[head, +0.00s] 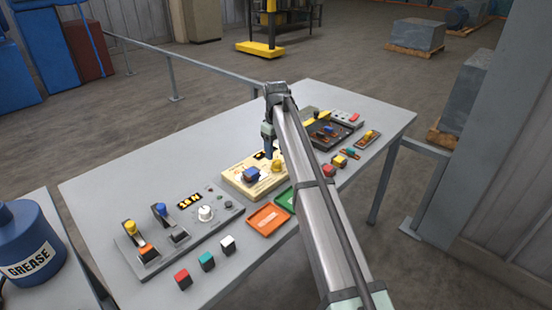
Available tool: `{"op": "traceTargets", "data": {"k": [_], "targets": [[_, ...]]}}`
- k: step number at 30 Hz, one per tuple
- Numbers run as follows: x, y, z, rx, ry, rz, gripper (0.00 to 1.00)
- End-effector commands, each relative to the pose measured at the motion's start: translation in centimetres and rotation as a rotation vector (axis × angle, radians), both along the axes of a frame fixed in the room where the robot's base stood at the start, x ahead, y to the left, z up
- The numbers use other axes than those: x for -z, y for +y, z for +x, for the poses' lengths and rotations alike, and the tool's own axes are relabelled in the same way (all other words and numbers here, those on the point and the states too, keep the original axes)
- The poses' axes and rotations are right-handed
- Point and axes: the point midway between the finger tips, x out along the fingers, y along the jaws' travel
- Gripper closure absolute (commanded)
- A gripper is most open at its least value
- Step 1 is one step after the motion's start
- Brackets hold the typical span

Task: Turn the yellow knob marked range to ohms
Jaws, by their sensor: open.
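A cream panel box (237,187) stands near the middle of the table and carries a yellow knob (277,167) and a blue knob (251,175). A small dark display (260,155) sits behind them. The knob labels and the yellow knob's setting are too small to read. My gripper (268,152) points down over the back of this box, above and slightly left of the yellow knob. It is open, and the fingers appear apart from the knob. My arm hides the right part of the box.
A grey panel (222,212) with levers and a white knob lies to the left. Orange (268,218) and green trays lie in front, with several coloured blocks nearby. A dark tray (327,133) and more small blocks lie to the right. The table's back left is clear.

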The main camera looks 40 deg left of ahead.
Motion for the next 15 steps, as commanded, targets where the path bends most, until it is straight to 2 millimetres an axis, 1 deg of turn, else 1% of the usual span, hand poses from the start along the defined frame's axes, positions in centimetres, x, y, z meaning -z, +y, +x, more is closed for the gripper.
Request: {"op": "traceTargets", "data": {"k": [1,3,6,10,15], "targets": [[0.9,-0.1,0.0,0.0,0.0,0.0,0.39],[1.8,-0.1,0.0,0.0,0.0,0.0,0.39],[2.8,0.0,0.0,0.0,0.0,0.0,0.39],[3.7,0.0,0.0,0.0,0.0,0.001,0.39],[4.1,0.0,0.0,0.0,-0.001,0.001,0.39]]}}
